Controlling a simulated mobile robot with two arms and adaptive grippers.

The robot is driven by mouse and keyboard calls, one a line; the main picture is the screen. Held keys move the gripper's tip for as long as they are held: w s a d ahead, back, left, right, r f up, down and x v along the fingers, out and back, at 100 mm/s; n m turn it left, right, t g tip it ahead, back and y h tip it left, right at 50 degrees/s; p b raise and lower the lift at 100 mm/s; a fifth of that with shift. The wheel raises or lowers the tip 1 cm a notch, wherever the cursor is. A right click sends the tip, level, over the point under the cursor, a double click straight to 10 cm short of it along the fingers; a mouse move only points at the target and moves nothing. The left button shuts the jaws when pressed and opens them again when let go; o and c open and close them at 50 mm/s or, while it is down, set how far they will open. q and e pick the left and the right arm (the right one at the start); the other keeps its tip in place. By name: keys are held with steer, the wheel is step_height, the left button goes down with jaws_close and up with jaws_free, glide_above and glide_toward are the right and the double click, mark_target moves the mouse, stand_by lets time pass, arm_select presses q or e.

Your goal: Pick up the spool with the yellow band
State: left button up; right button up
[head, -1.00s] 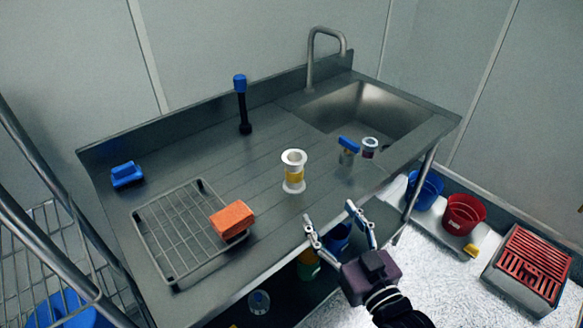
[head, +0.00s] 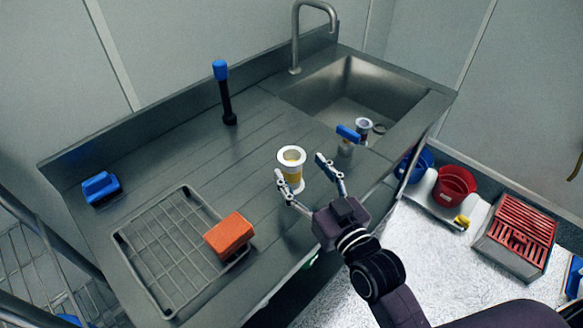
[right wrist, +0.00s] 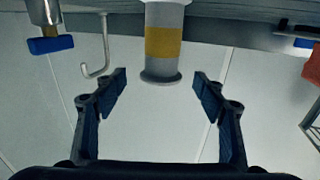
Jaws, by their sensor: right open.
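The spool with the yellow band (head: 291,168) stands upright on the steel counter, white with a wide top flange. My right gripper (head: 304,172) is open at the spool's near side, its fingertips close to it in the head view. In the right wrist view the picture is upside down; the spool (right wrist: 163,42) shows between and beyond the two open fingers (right wrist: 159,86), centred, with its grey-white flange and yellow band visible. The fingers do not touch it there. My left gripper is not in view.
An orange sponge (head: 229,235) lies on a wire rack (head: 165,265) left of the spool. A blue-topped black post (head: 224,95) stands behind.

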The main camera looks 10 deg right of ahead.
mark_target(291, 155)
steer(key=p+x, duration=0.1)
steer(key=x, duration=0.3)
steer(key=shift+a+r, duration=0.1)
steer(key=shift+r, duration=0.05)
steer(key=shift+w+a, duration=0.1)
steer(key=shift+w, duration=0.35)
steer(key=c, duration=1.3)
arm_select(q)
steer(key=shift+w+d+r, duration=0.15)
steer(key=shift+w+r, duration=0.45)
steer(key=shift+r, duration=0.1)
arm_select(e)
steer(key=shift+c, duration=1.3)
steer(key=shift+r, duration=0.1)
